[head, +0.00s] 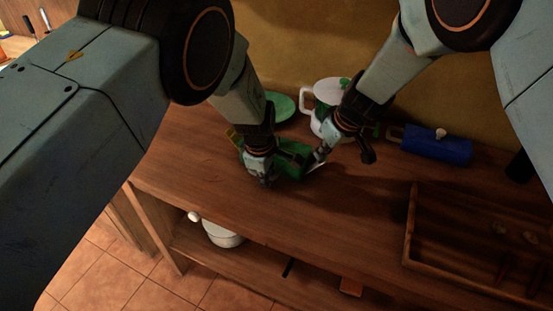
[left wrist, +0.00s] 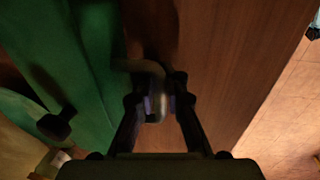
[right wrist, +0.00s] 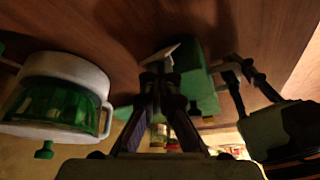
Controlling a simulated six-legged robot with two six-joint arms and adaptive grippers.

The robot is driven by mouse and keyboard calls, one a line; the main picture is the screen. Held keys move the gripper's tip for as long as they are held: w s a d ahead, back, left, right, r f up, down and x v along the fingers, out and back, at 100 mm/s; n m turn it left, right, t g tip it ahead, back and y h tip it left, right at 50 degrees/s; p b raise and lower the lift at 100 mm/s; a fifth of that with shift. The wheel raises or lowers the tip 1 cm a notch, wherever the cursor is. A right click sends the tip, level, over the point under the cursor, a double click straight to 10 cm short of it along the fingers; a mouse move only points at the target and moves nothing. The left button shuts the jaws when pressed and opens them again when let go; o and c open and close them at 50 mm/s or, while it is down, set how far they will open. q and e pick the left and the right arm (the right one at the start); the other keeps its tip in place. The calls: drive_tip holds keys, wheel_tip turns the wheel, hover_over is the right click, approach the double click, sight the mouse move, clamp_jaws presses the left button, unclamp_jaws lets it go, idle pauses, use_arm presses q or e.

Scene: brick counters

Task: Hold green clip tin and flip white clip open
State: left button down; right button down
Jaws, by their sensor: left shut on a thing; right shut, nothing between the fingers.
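The green clip tin (head: 292,163) lies on the wooden counter between my two grippers. In the left wrist view the tin (left wrist: 85,60) has a dark knob. My left gripper (head: 263,176) is shut at the tin's left side. In the left wrist view it (left wrist: 157,103) is closed on a pale curved handle (left wrist: 148,68) at the tin. The white clip (head: 316,166) sticks out at the tin's right end and also shows in the right wrist view (right wrist: 160,53). My right gripper (head: 321,154) is shut and empty, its tips close to the clip; contact is unclear.
A white and green jug (head: 326,92) with a handle and a green plate (head: 279,105) stand behind the grippers. A wooden tray (head: 408,236) sits front right. A white pot (head: 223,234) is on the lower shelf.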

sight(223, 215)
wheel_tip(223, 215, up, 8)
drive_tip(key=shift+a, duration=0.25)
idle(0.6)
use_arm(q)
drive_tip(key=c, duration=1.3)
unclamp_jaws()
